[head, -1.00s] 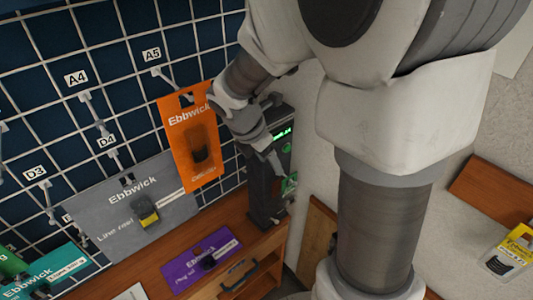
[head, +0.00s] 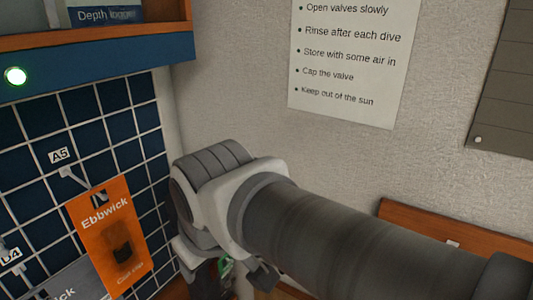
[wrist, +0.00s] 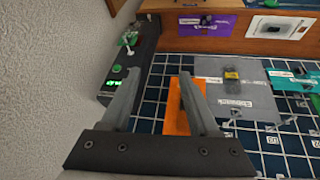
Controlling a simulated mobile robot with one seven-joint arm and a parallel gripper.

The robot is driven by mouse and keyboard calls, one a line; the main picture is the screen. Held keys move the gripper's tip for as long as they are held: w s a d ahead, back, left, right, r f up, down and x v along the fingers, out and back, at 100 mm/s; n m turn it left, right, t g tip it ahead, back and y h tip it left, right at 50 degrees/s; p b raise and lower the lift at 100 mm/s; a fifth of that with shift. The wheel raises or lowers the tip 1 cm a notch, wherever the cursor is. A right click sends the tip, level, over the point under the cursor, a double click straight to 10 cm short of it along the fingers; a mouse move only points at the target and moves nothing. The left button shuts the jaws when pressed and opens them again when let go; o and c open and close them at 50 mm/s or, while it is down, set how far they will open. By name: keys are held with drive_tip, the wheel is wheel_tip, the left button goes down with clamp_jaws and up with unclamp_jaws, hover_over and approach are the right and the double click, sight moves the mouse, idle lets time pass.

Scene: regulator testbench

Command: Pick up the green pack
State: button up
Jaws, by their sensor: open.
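A green pack (wrist: 315,101) shows only as a sliver at the right edge of the wrist view, beside a teal pack (wrist: 290,82). The green pack is out of the head view. My gripper (wrist: 160,80) is open and empty. Its fingers point toward the black device and the orange pack (wrist: 177,112), well away from the green pack. The right finger overlaps part of the orange pack in the picture. In the head view the orange pack (head: 110,235) hangs below label A5, and my arm hides much of the area to its right.
A black device (wrist: 133,65) with a green display stands by the wall. A grey pack (wrist: 240,95) hangs on the grid. A purple pack (wrist: 207,25) and a white item (wrist: 275,27) lie on the wooden surface. A poster (head: 350,60) is on the wall.

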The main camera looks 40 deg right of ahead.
drive_tip(key=shift+s+a+m+y, duration=0.2)
drive_tip(key=shift+a+m+y, duration=0.1)
drive_tip(key=shift+m, duration=0.6)
drive_tip(key=shift+o, duration=0.5)
drive_tip(key=m+g+h+b, duration=0.4)
drive_tip(key=m+b, duration=0.5)
drive_tip(key=m, duration=0.5)
approach(223, 268)
drive_tip(key=b+x, duration=0.1)
drive_tip(key=x, duration=1.1)
drive_tip(key=shift+w+d+f, duration=0.1)
drive_tip(key=shift+w+f, duration=0.05)
drive_tip(key=shift+f, duration=0.1)
clamp_jaws()
